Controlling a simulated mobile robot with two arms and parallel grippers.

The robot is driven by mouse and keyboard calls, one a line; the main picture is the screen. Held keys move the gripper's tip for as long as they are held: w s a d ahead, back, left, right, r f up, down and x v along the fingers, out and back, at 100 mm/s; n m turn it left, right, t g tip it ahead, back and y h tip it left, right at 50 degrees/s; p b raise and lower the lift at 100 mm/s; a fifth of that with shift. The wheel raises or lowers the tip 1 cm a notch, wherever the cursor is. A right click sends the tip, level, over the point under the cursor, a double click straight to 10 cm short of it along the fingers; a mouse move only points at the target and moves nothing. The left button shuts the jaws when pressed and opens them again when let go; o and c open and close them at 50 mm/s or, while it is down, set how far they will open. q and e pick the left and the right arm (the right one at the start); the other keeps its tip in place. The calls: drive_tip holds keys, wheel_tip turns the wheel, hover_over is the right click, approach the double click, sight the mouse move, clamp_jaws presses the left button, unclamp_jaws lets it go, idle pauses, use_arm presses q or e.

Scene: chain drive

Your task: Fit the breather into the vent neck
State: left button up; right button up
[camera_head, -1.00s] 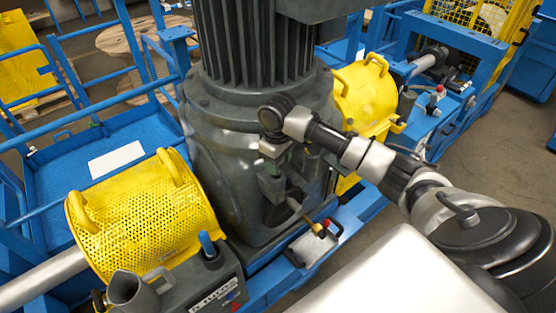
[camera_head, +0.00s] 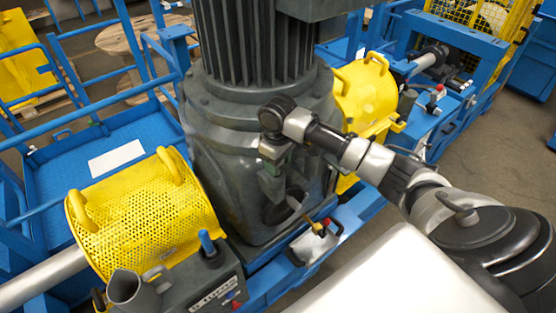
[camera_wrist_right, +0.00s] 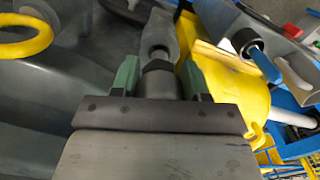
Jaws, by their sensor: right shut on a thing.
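My right gripper (camera_head: 272,168) hangs at the front face of the big dark grey gear housing (camera_head: 225,175). In the right wrist view its two green fingers (camera_wrist_right: 160,82) are shut on a dark grey cylindrical piece, which I take to be the breather (camera_wrist_right: 158,80). A lighter grey shape (camera_wrist_right: 160,35) lies beyond it, in line with the piece; I cannot tell whether they touch. I cannot pick out the vent neck with certainty. My left gripper is not in view.
Yellow perforated guard (camera_head: 140,215) stands left of the housing, another yellow guard (camera_head: 362,95) right of it. A grey jug (camera_head: 128,288) and a dark box (camera_head: 212,275) with a blue-handled tool (camera_head: 207,243) stand in front. A yellow ring (camera_wrist_right: 25,35) shows in the wrist view.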

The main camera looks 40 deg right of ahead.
drive_tip(key=shift+f+b, duration=0.3)
drive_tip(key=shift+f, duration=1.35)
drive_tip(key=o, duration=1)
drive_tip(key=shift+f, duration=0.1)
drive_tip(key=shift+r, duration=0.2)
wheel_tip(320, 180, up, 10)
drive_tip(key=b, duration=0.3)
drive_tip(key=shift+w+f, duration=0.1)
drive_tip(key=shift+f, duration=0.1)
drive_tip(key=shift+r, duration=0.45)
